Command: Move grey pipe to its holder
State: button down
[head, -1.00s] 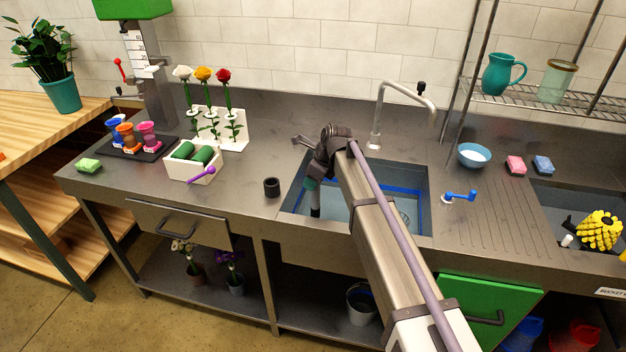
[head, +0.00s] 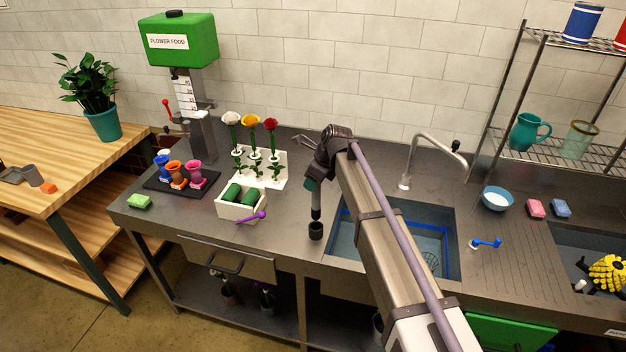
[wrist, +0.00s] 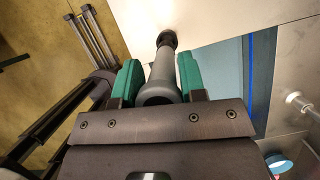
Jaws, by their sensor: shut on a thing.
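The grey pipe (head: 317,205) hangs close to upright from my gripper (head: 312,187) in the head view. In the wrist view, the pipe (wrist: 162,68) lies between the two green fingers of my gripper (wrist: 160,80), which are shut on it. The black round holder (head: 316,231) stands on the counter left of the sink. The pipe's lower end is right at the holder's mouth. The dark holder (wrist: 167,38) also shows at the pipe's far end in the wrist view. I cannot tell whether the end is inside or just above it.
The sink (head: 341,243) opens just right of the holder. A white box (head: 239,211) with green rolls and a purple-handled tool stands to the left. A flower rack (head: 273,181) stands behind it. The counter's front edge is close to the holder.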

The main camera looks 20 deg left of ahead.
aim_at(314, 199)
jog(key=shift+f+b, duration=1.75)
jog(key=shift+f, duration=0.5)
jog(key=shift+f+b, duration=0.85)
jog(key=shift+b, duration=0.1)
jog(key=shift+f+b, duration=0.8)
jog(key=shift+b, duration=0.05)
jog(key=c, duration=0.6)
grip_release()
jog(key=shift+r, duration=0.15)
